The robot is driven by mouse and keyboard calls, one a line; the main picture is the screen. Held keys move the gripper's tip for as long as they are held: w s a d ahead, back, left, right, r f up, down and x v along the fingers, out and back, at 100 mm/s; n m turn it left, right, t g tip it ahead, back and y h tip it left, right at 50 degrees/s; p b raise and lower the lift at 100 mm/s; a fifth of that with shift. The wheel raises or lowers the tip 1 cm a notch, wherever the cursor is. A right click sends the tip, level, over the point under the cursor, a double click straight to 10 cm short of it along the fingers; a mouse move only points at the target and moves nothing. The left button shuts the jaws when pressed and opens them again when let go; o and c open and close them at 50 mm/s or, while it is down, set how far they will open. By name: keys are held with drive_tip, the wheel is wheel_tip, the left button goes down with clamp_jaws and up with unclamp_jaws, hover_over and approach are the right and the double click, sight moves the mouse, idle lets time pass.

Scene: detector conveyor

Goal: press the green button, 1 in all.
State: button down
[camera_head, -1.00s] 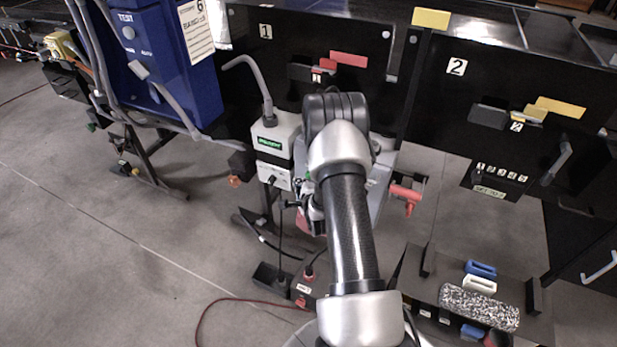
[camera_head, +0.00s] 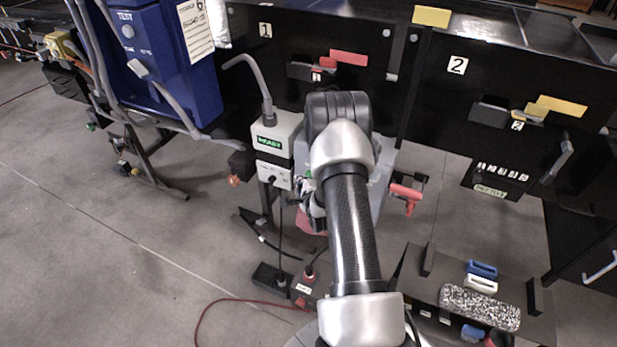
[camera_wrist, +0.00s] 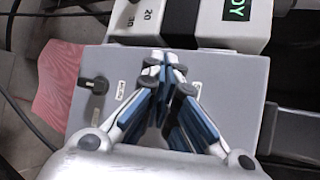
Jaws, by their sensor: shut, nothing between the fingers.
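My gripper (camera_wrist: 165,62) is shut, with its fingertips together over the top of a grey box (camera_wrist: 225,75) in the wrist view. The grey box also shows partly behind my arm in the head view (camera_head: 381,185). A black knob (camera_wrist: 94,86) and small white labels are on the box, left of the fingers. I cannot tell whether the fingertips touch the box.
A white unit (camera_head: 277,135) with a green lit display and a grey hose stands beside the box. A red handle (camera_head: 405,192) sticks out to the right. A blue cabinet (camera_head: 165,65) stands at the left. A red cloth-like piece (camera_wrist: 60,80) lies left of the box.

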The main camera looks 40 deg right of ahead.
drive_tip(key=shift+w+d, duration=0.2)
drive_tip(key=shift+d, duration=0.3)
idle(0.8)
drive_tip(key=shift+a+b, duration=0.1)
drive_tip(key=shift+b, duration=0.2)
drive_tip(key=shift+s+a, duration=0.35)
drive_tip(key=shift+a, duration=0.4)
drive_tip(key=shift+s+a, duration=0.3)
drive_tip(key=shift+a, duration=0.45)
drive_tip(key=shift+s+a, duration=0.35)
drive_tip(key=shift+a, duration=0.45)
drive_tip(key=shift+s+a, duration=0.3)
drive_tip(key=shift+a, duration=0.45)
